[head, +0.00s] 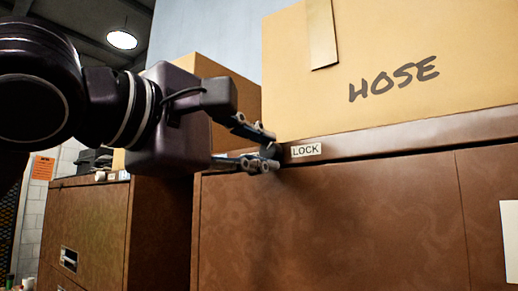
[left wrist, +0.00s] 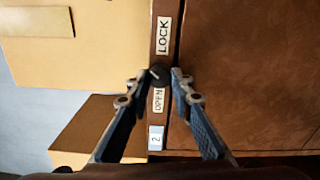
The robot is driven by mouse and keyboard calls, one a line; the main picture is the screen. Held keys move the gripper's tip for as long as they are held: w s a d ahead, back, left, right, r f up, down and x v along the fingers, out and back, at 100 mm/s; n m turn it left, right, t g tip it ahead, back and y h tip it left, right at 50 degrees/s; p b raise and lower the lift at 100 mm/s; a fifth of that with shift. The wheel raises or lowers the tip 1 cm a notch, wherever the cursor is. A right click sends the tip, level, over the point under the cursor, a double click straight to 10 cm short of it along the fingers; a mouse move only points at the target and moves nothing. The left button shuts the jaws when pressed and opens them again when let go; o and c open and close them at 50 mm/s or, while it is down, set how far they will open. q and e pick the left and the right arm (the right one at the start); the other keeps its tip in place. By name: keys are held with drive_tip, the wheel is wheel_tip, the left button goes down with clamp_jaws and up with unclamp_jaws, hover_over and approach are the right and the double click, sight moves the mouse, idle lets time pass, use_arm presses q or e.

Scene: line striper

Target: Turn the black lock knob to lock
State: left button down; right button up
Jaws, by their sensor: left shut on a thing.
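The black lock knob (left wrist: 158,75) sits on the brown cabinet's top rail, between a LOCK label and an OPEN label in the left wrist view. My left gripper (left wrist: 160,78) has its two fingertips on either side of the knob and is shut on it. The LOCK label (head: 306,150) is just right of the fingertips. The OPEN label (left wrist: 158,100) shows only in the left wrist view. My right gripper is not in view.
A cardboard box marked HOSE (head: 400,75) stands on top of the brown cabinet (head: 330,225). Another brown cabinet (head: 90,230) stands at the left. A second cardboard box (head: 228,90) is behind my left gripper. A label with a 2 (left wrist: 156,138) is on the rail.

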use_arm(q)
drive_tip(key=shift+m, duration=0.6)
drive_tip(key=c, duration=1.7)
unclamp_jaws()
drive_tip(key=v, duration=1.2)
drive_tip(key=shift+d, duration=0.1)
